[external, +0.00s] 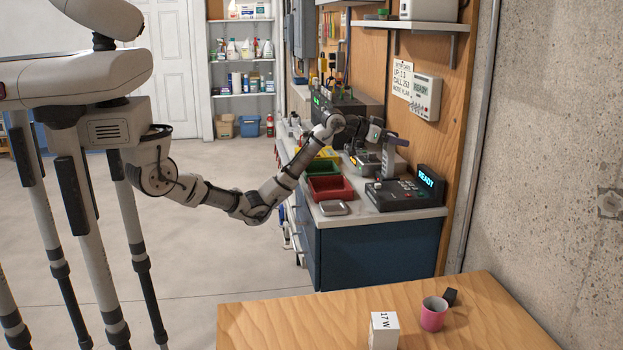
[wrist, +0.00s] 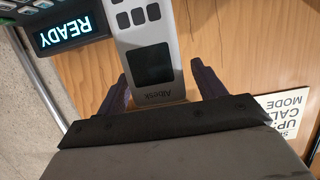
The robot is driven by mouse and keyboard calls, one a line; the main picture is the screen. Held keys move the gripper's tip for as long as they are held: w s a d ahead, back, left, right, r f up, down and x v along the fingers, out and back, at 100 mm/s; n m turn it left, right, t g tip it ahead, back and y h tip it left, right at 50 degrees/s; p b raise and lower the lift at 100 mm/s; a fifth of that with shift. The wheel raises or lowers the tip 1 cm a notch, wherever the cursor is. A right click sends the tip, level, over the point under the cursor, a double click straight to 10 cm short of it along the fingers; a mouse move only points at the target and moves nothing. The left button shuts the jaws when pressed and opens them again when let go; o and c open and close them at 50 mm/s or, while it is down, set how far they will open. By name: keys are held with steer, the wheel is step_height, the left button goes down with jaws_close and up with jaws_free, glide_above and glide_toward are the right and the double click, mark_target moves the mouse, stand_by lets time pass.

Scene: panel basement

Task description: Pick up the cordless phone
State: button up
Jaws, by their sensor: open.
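The cordless phone (wrist: 175,50) is a light grey handset with a dark screen and dark keys. In the wrist view its screen end, with a brand name that reads upside down, lies between my fingers. My gripper (wrist: 161,78) is open, with one dark finger on each side of the handset. I cannot tell whether either finger touches it.
A dark console (external: 404,193) with a lit READY display stands on the workbench (external: 375,243). A red bin (external: 330,188) and a green bin (external: 323,170) sit to its left. A pink mug (external: 433,315) stands on the front table.

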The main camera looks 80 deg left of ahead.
steer(key=c, duration=1.5)
steer(key=shift+o, duration=0.2)
steer(key=shift+r, duration=0.1)
